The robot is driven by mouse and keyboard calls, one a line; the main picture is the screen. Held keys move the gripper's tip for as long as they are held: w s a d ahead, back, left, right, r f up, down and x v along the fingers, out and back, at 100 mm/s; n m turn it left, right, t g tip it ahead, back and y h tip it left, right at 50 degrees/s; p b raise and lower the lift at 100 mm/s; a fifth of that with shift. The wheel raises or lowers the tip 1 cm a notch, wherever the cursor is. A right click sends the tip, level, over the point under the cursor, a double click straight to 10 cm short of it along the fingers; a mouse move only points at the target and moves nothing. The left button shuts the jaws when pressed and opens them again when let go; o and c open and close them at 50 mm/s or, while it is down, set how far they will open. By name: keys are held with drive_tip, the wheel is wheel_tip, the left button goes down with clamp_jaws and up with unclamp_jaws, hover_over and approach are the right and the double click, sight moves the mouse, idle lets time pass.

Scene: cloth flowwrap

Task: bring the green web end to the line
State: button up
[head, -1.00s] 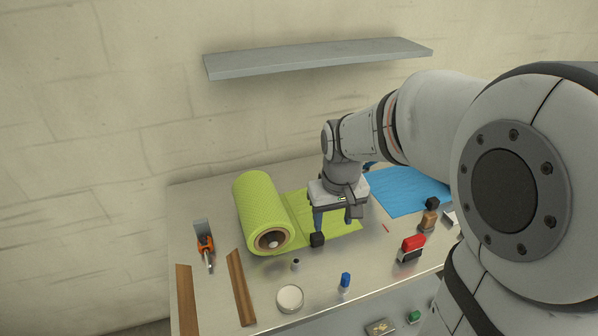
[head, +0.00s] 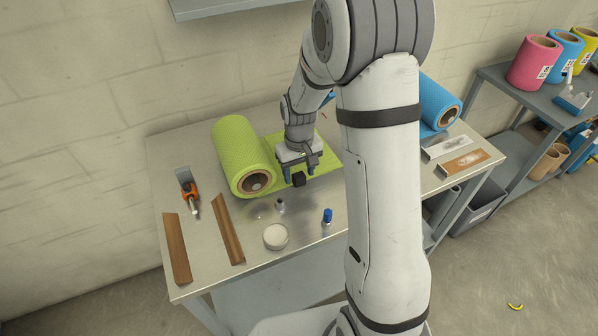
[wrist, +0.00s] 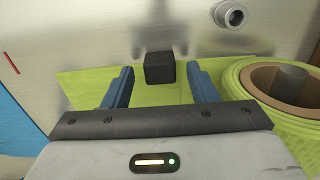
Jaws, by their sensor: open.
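The green roll (head: 232,150) lies on the metal table, and its flat green web (head: 326,160) runs out to the right beneath my gripper (head: 299,174). In the wrist view, the green web (wrist: 90,88) lies flat under the two blue fingers of my gripper (wrist: 162,72). The fingers are apart, with no cloth visibly held between them. A black block (wrist: 159,67) stands at the web's edge, seen between the fingertips. A short red mark (wrist: 11,63) lies on bare table at the left of the wrist view; it may be the line.
A blue sheet (wrist: 14,135) lies at left in the wrist view. A blue roll (head: 440,100) is at the table's right. A small metal cylinder (head: 281,205), a round tin (head: 275,237), a blue-capped bottle (head: 327,217) and wooden strips (head: 228,230) occupy the front. My arm hides mid-table.

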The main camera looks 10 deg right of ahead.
drive_tip(key=shift+f, duration=0.45)
drive_tip(key=shift+c, duration=0.4)
clamp_jaws()
